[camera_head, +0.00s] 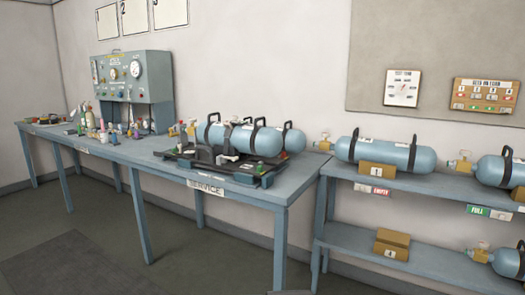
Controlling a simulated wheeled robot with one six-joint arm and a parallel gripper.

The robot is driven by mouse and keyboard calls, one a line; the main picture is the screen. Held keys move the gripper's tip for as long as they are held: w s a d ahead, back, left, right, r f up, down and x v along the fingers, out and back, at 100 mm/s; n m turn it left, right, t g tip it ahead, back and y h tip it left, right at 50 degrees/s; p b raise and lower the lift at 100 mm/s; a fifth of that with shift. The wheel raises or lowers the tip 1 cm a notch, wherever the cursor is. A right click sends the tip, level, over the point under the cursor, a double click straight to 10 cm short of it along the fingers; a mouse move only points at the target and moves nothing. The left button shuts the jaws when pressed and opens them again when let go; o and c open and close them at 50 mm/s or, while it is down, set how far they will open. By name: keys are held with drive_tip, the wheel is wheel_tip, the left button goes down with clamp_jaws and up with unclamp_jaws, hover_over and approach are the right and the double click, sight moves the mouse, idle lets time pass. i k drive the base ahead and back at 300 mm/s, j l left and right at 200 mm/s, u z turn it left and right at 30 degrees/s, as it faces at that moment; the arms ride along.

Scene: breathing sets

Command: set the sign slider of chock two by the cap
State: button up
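A long rack (450,192) at the right carries blue cylinders on wooden chocks. On its upper shelf, the chock at the right edge (518,194) is cut off by the frame and I cannot read a number on it. The sign's cap is too small to tell apart. Chock 1 (377,170) stands further left, with a red EMPTY sign (378,190) below it. My gripper is not in view.
Chock 4 (392,244) is on the lower shelf. A blue service bench (130,150) holds a cradle with a twin-cylinder set (248,138) and a gauge panel (130,75). The floor (200,255) in front is clear.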

sight(500, 215)
drive_tip(key=z, duration=1.9)
